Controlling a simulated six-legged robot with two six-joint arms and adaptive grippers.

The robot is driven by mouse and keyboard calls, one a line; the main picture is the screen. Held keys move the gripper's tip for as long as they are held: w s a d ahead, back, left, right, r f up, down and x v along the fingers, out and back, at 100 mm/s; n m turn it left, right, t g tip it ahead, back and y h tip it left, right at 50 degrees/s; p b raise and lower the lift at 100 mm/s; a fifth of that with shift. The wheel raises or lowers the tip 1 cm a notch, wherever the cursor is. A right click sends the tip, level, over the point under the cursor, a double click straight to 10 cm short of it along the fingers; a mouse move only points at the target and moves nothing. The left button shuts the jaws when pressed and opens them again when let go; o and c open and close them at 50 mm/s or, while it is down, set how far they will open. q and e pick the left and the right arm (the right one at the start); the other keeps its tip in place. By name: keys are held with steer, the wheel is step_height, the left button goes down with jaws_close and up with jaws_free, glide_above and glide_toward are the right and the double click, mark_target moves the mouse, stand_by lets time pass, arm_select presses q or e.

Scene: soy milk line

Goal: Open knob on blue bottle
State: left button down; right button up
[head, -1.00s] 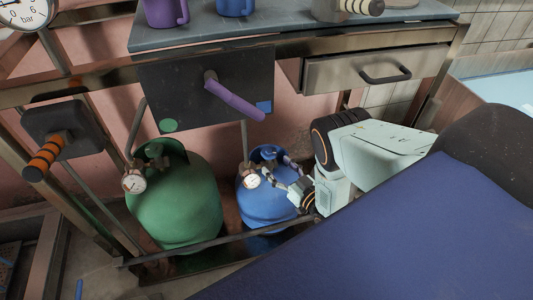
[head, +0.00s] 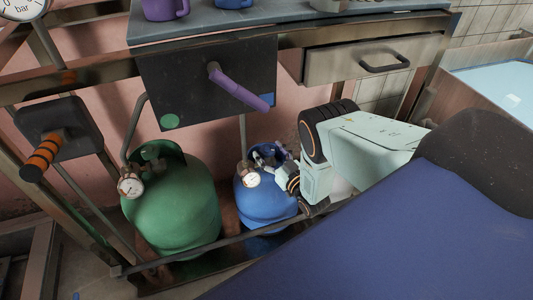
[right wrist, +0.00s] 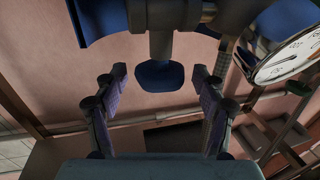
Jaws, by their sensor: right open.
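The blue bottle (head: 266,204) stands on the low shelf in the head view, with a round gauge (head: 251,180) at its valve. My right gripper (head: 275,158) is at the top of this bottle, its fingers partly lost against the valve and collar. In the right wrist view, the blue knob (right wrist: 160,75) sits on a grey stem between the tips of my open right gripper (right wrist: 158,78). A gap shows on each side of the knob, so neither finger seems to touch it. The gauge (right wrist: 288,58) is close on the right there. My left gripper is not in view.
A green bottle (head: 178,210) with its own gauge (head: 130,186) stands to the left. A metal rail (head: 215,245) runs in front of both bottles. A dark panel with a purple lever (head: 240,88) hangs above. An orange-striped handle (head: 42,158) is at far left.

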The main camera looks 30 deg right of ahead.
steer(key=shift+w, duration=0.7)
steer(key=c, duration=1.1)
steer(key=shift+y, duration=0.3)
steer(key=n+g+y+b, duration=0.1)
steer(key=n+y+b, duration=0.2)
steer(key=n+y, duration=0.1)
steer(key=shift+f+y, duration=0.1)
steer(key=shift+y, duration=0.8)
steer(key=shift+n+g+y+b, duration=0.75)
steer(key=shift+n+y, duration=0.35)
steer(key=shift+y, duration=0.3)
steer(key=shift+g+y, duration=0.25)
steer(key=shift+y, duration=0.05)
